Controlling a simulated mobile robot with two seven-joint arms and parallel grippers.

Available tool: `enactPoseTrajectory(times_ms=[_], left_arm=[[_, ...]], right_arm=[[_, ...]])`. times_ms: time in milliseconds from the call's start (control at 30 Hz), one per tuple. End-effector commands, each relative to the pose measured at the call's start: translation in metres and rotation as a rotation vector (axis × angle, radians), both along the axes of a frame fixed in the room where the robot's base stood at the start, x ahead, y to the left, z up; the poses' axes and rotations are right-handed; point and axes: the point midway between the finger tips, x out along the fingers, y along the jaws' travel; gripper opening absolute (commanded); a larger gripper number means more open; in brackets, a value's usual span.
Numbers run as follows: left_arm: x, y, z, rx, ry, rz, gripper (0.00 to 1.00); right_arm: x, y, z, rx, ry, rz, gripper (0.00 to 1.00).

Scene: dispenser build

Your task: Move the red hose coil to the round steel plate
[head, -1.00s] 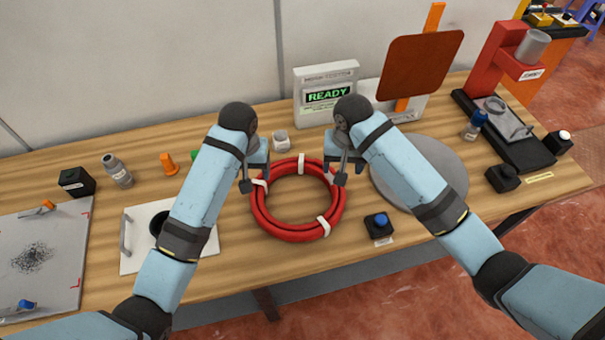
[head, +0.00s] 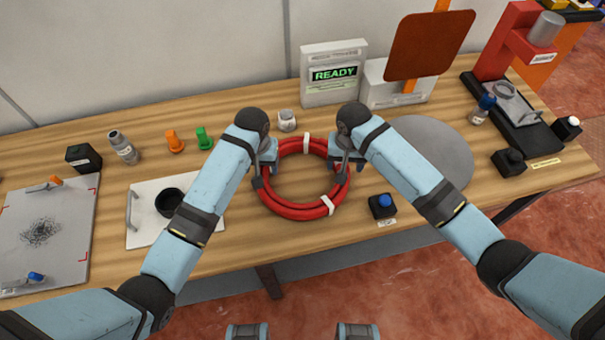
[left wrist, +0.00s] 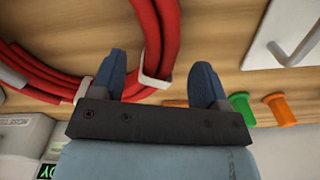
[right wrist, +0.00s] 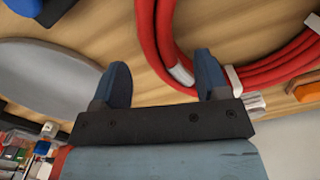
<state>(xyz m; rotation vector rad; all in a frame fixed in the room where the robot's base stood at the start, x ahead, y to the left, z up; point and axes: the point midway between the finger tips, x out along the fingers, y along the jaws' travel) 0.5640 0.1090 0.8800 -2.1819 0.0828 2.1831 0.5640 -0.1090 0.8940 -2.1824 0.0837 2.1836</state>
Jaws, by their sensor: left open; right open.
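The red hose coil (head: 290,211), bound with white bands, lies on the wooden bench in the head view. The round steel plate (head: 445,148) lies flat to its right, partly behind my right arm, with nothing on it. My left gripper (head: 263,172) is open at the coil's left side. In the left wrist view the red hose (left wrist: 166,35) runs between its spread fingers (left wrist: 160,78). My right gripper (head: 346,170) is open at the coil's right side. In the right wrist view the hose (right wrist: 150,40) passes between its fingers (right wrist: 163,80). Finger contact cannot be told.
A black box with a blue button (head: 382,206) stands between coil and plate, near the front edge. A READY display (head: 335,75) and an orange-brown panel (head: 430,45) stand behind. A small white cup (head: 287,121) is behind the coil. A white board (head: 140,235) lies left.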

Motion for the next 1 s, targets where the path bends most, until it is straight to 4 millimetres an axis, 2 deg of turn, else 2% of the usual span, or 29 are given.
enactPoseTrajectory(times_ms=[100,300,700,767,1000], left_arm=[[-0.001,0.000,-0.021,0.001,0.003,0.000,0.68],[0.000,0.000,-0.042,0.000,0.002,0.000,0.68],[0.000,0.000,-0.048,0.000,0.000,0.000,0.68],[0.000,0.000,-0.048,0.000,0.000,0.000,0.57],[0.000,0.000,-0.048,0.000,0.000,0.000,0.02]], right_arm=[[0.000,0.000,-0.021,0.000,0.002,-0.001,0.68],[0.000,0.000,-0.042,0.000,0.001,-0.001,0.68],[0.000,0.000,-0.048,0.001,0.000,0.000,0.68],[0.000,0.000,-0.048,0.001,0.000,0.000,0.57],[0.000,0.000,-0.048,0.001,0.000,0.000,0.02]])
